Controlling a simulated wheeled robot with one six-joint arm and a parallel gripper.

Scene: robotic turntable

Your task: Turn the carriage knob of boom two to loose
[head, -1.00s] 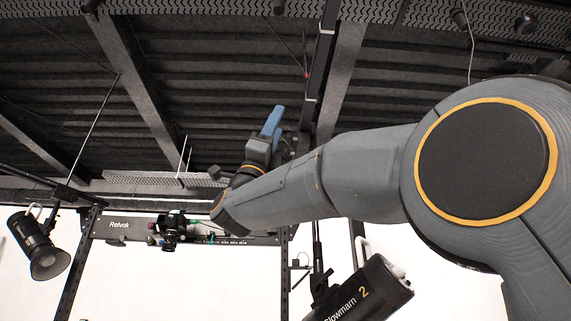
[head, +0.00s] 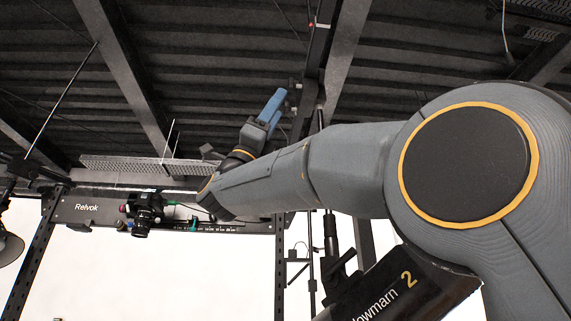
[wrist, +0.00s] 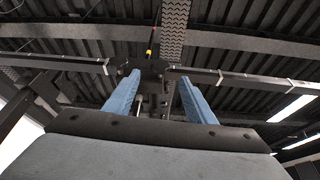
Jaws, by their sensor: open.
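My gripper (head: 272,108) has blue fingers and points up near a dark overhead beam (head: 318,50) in the head view. In the wrist view my gripper (wrist: 157,86) is open, its two blue fingers apart with nothing held between them. A dark carriage (wrist: 150,73) on the crossing rail (wrist: 230,78) shows beyond and between the fingertips. Small dark parts stick out of the carriage, but I cannot tell which is the knob or how it is set.
A rail marked Relvok (head: 90,208) carries a camera (head: 143,212) at the left. Another lamp (head: 10,246) is cut off at the left edge. Dark ceiling beams (head: 125,70) and a perforated tray (head: 130,167) lie above. White space is open below the Relvok rail.

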